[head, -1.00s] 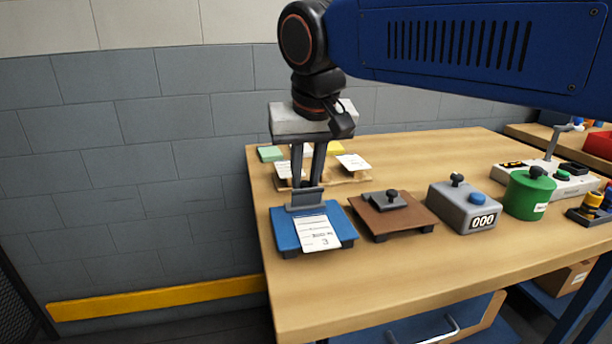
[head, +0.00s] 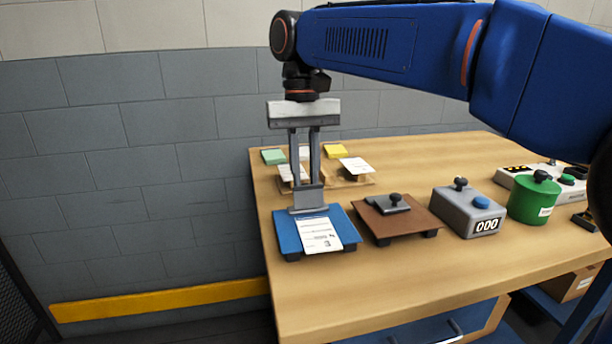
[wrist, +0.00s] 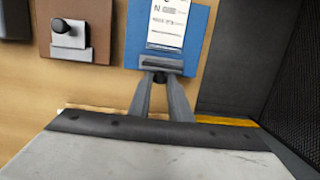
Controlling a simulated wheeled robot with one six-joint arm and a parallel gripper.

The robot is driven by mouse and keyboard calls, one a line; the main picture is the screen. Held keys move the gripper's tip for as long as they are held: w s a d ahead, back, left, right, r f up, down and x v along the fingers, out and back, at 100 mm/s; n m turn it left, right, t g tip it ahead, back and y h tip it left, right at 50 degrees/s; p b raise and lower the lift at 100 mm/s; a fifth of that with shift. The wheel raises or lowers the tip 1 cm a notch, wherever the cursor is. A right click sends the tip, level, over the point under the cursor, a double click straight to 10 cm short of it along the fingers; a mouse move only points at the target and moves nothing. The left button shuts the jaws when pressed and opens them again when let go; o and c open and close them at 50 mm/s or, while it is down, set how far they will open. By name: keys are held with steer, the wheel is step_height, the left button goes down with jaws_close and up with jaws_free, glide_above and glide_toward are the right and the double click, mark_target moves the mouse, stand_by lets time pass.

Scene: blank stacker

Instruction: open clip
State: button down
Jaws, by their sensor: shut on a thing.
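The blue clipboard (head: 287,238) lies near the left edge of the table, with a white printed sheet (head: 321,235) on it. Its grey clip (head: 309,198) stands at the board's back edge and also shows in the wrist view (wrist: 162,64). My gripper (head: 309,183) points straight down from above, its fingers closed on the top of the clip. In the wrist view my gripper (wrist: 160,78) reaches the clip at the board's edge. The sheet's end lies close to the clip; whether it is pinched there I cannot tell.
A brown board with a knobbed grey plate (head: 394,203) lies to the right, then a grey counter box (head: 468,211) and a green canister (head: 533,200). Paper trays (head: 350,182) and sticky pads stand behind. The wall (head: 150,180) is close at the left.

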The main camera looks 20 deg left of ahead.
stand_by(0.3)
steer(key=c, duration=1.6)
jaws_free()
steer(key=shift+c, duration=0.2)
steer(key=shift+r, duration=0.15)
step_height(320, 180, up, 7)
steer(key=w, duration=0.1)
steer(key=shift+a, duration=0.35)
